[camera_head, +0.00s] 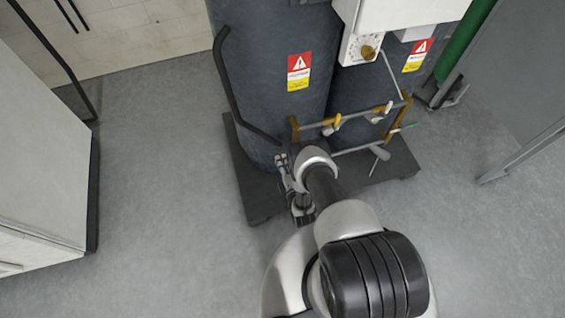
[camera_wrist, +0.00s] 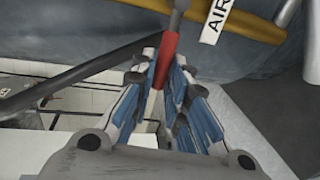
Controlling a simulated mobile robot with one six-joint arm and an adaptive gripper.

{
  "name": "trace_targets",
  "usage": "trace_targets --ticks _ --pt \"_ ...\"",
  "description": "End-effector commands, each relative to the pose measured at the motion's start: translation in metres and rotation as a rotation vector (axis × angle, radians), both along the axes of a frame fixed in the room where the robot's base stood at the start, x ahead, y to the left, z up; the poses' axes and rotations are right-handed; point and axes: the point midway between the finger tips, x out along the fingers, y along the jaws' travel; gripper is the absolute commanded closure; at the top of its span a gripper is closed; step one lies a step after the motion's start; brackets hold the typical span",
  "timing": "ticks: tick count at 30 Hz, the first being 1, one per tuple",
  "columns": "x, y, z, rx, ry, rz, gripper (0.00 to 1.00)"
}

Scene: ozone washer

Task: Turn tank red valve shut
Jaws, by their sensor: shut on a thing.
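In the wrist view, the red valve handle (camera_wrist: 166,58) stands roughly upright, its top joined to a grey stem below a yellow pipe. My gripper (camera_wrist: 162,62) has its two blue-padded fingers on either side of the red handle, shut on it. The handle's lower end is partly hidden between the fingers. In the head view, my gripper (camera_head: 284,170) is low at the front left of the dark tank (camera_head: 268,75). The red handle cannot be made out there, as my arm covers that area.
A dark bent bar (camera_head: 232,95) runs down the tank's left side close to my gripper. Yellow pipes with pale valves (camera_head: 332,124) lie to the right. The tanks stand on a dark base (camera_head: 400,165). A white cabinet (camera_head: 40,140) is at left, with clear grey floor between.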

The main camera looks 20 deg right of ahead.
Motion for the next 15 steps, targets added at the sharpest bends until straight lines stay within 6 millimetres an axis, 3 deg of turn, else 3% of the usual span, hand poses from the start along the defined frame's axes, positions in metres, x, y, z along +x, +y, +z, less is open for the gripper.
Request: trace_targets --ticks 4,5,13,15 --pt "0.0007 -0.0007 -0.0001 -0.001 0.0 -0.002 1.0" --pt "0.0007 -0.0008 -0.0001 -0.001 0.0 -0.002 0.84" --pt "0.0003 -0.0006 -0.0001 0.0 0.001 -0.002 0.66" --pt "0.0002 -0.0006 -0.0001 0.0 0.001 -0.001 0.65"
